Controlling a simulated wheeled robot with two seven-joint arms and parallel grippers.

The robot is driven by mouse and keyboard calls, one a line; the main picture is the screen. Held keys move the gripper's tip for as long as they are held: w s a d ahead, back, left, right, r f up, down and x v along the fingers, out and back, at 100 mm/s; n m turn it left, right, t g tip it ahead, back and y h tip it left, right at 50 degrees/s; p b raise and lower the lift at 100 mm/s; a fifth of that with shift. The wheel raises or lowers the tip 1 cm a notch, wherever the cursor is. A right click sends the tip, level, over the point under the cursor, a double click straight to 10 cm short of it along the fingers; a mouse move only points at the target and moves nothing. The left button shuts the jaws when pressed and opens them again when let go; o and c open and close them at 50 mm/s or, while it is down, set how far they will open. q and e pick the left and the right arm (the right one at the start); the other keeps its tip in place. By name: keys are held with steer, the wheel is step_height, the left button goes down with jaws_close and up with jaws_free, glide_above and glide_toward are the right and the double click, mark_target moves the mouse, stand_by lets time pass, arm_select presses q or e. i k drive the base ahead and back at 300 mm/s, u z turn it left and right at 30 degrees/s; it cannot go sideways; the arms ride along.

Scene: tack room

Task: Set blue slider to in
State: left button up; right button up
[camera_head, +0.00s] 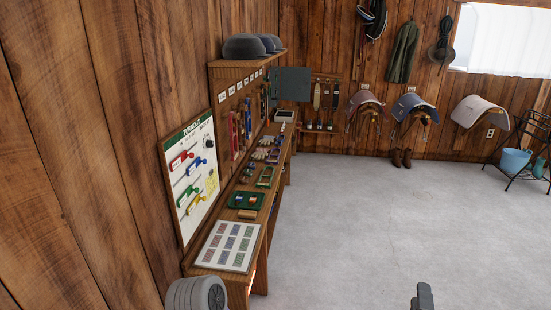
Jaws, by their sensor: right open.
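A white board (190,178) with a dark green header leans on the left wooden wall above the bench. It carries red, blue, green and yellow sliders on thin rods. The blue slider (197,162) is in the upper half, right of the red slider (180,160). My right gripper (424,291) shows only as a dark tip at the bottom edge, well right of the board and touching nothing.
A wooden bench (262,222) runs along the left wall, holding a sheet of printed cards (228,246), a green tray (246,200) and small items. The grey floor (370,225) right of the bench is clear.

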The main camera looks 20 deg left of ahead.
mark_target(193, 166)
steer(key=i, duration=2.15)
steer(key=u, duration=2.65)
steer(key=i, duration=0.5)
steer(key=u, duration=0.05)
